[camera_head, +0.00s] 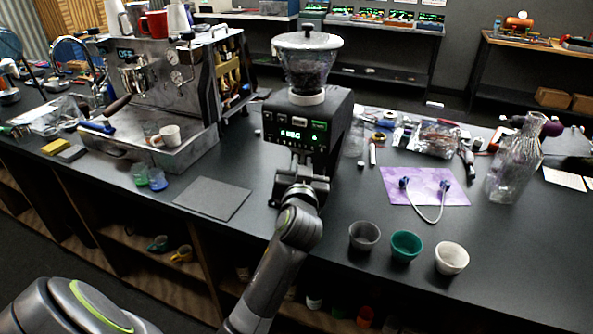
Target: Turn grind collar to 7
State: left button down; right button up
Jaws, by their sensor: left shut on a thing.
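The black coffee grinder (336,128) stands upright on the dark counter, with a clear hopper (306,58) of dark beans on top. A pale ring (307,97) sits between hopper and body. The lit display (293,121) shows green characters, too small to read surely. My left gripper (299,165) is at the grinder's front, below the display, and shut on a part there. The gripper hides that part, so I cannot tell what it is. The pale ring is above the gripper and apart from it. My right gripper is not in view.
An espresso machine (150,86) with cups stands left, a dark mat (212,199) in front. Three small cups, grey (364,236), teal (406,246) and white (451,258), stand at the front right.

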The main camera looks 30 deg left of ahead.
pick_arm(q)
jog(key=shift+w+d+n+g+y, duration=0.3)
jog(key=shift+d+n+g+y, duration=0.15)
jog(key=shift+y, duration=0.15)
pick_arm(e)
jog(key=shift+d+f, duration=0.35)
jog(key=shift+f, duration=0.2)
pick_arm(q)
jog(key=c, duration=1.5)
grip_release()
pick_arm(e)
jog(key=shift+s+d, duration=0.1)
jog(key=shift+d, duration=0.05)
